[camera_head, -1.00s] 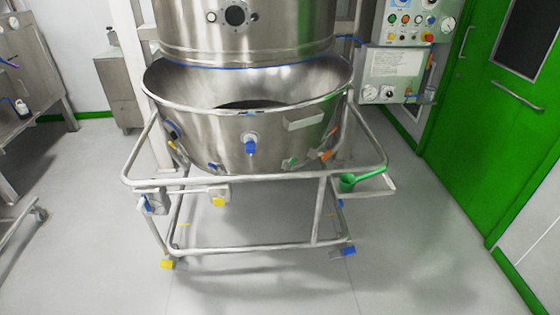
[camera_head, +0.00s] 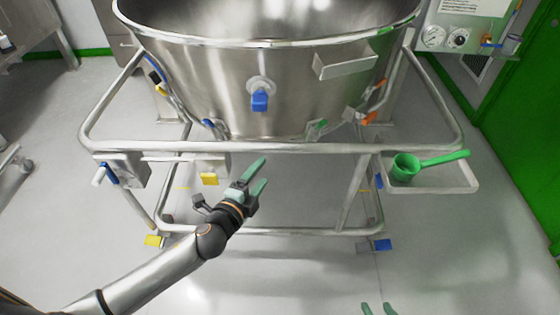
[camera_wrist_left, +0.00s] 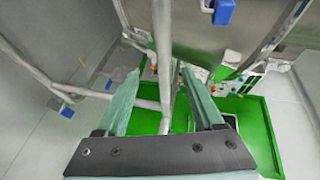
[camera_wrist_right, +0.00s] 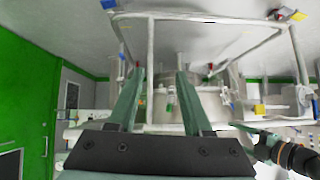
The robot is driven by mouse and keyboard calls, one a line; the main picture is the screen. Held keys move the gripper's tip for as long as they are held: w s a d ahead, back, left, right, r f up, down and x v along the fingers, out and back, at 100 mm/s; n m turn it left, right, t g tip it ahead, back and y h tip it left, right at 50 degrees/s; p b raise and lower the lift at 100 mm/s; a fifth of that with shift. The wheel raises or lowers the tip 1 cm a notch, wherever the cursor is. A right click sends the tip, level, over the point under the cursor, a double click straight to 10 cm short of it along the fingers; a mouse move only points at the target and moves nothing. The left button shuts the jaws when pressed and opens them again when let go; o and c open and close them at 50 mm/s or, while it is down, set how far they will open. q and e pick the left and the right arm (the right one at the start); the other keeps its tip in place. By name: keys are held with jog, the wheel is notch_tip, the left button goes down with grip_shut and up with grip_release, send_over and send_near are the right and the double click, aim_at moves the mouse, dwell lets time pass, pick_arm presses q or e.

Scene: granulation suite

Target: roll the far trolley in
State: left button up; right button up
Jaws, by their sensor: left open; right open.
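The trolley (camera_head: 290,148) stands in front of me, a tubular steel frame carrying a wide steel bowl (camera_head: 215,85). Its front rail crosses the head view and side rails run back. My left gripper (camera_head: 264,171) is open just below the front rail in the picture. In the left wrist view a steel tube (camera_wrist_left: 163,50) shows between the open fingers; I cannot tell whether it lies within their reach. My right gripper (camera_head: 378,308) is open and empty at the bottom edge, apart from the trolley. The right wrist view shows the trolley frame (camera_wrist_right: 151,70) beyond its fingers.
A green scoop (camera_head: 405,168) lies on a side tray (camera_head: 455,187) at the trolley's right. Yellow (camera_head: 154,241) and blue (camera_head: 381,245) caster pedals sit low on the frame. A green door (camera_head: 520,130) is at right. Grey floor before the trolley is clear.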

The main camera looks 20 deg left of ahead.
aim_at(277, 151)
pick_arm(q)
jog(key=shift+m, duration=0.3)
jog(key=x, duration=0.2)
jog(key=b+x, duration=0.1)
jog(key=x, duration=0.5)
jog(key=shift+w+r, duration=0.25)
jog(key=shift+r, duration=0.05)
jog(key=b+x, duration=0.1)
jog(key=x, duration=0.3)
jog(key=shift+w, duration=0.35)
pick_arm(e)
jog(key=w+r+t, duration=0.3)
jog(key=w+r, duration=0.1)
jog(key=r, duration=0.1)
jog(key=shift+d+n, duration=0.2)
jog(key=shift+n, duration=0.2)
jog(key=shift+w, duration=0.1)
pick_arm(q)
grip_shut()
pick_arm(e)
jog(key=shift+f, duration=0.1)
